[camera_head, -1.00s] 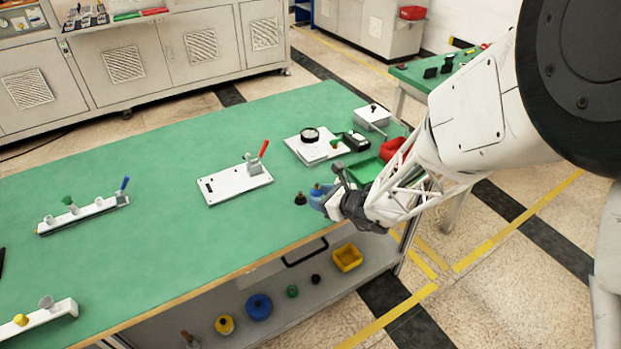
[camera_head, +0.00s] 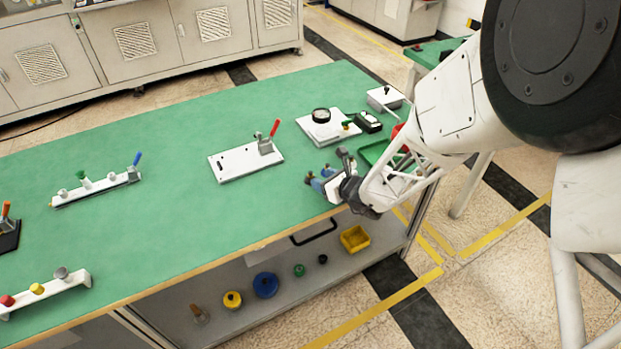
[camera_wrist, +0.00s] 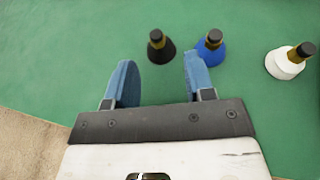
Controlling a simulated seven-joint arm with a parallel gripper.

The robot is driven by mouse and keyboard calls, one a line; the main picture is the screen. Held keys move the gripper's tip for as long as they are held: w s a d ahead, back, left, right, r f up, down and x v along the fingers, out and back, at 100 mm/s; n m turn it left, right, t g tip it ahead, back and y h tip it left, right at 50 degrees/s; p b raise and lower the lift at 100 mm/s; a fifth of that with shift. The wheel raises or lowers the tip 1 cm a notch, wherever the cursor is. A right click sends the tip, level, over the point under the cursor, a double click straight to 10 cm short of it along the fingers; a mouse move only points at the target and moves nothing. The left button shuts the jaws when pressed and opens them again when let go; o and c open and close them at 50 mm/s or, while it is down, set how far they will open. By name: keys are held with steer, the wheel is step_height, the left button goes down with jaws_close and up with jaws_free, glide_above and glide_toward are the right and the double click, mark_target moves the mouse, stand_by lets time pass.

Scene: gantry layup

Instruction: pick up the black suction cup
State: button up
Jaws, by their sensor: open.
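The black suction cup (camera_wrist: 161,52) stands upright on the green bench top, with a brass-coloured stem and dark tip. In the wrist view it lies just beyond my gripper (camera_wrist: 160,80), roughly centred between the two blue fingers, which are open and empty. A blue suction cup (camera_wrist: 211,50) stands just right of it, close beyond the right finger. A white suction cup (camera_wrist: 285,64) stands farther right. In the head view the black cup (camera_head: 308,179) shows small at the left of my gripper (camera_head: 321,182), which is low over the bench near its front edge.
A white plate with a red-handled clamp (camera_head: 245,161) lies to the left. A plate with a round dial (camera_head: 326,128), a grey box (camera_head: 384,97) and a green tray (camera_head: 375,152) are behind and right. The bench's middle is clear. A lower shelf (camera_head: 285,296) holds a yellow bin and cups.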

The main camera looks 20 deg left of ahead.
mark_target(313, 176)
steer(key=shift+w+a, duration=0.1)
steer(key=shift+a, duration=0.05)
steer(key=shift+x, duration=2.5)
steer(key=shift+a, duration=0.1)
steer(key=shift+c, duration=0.5)
steer(key=c, duration=0.6)
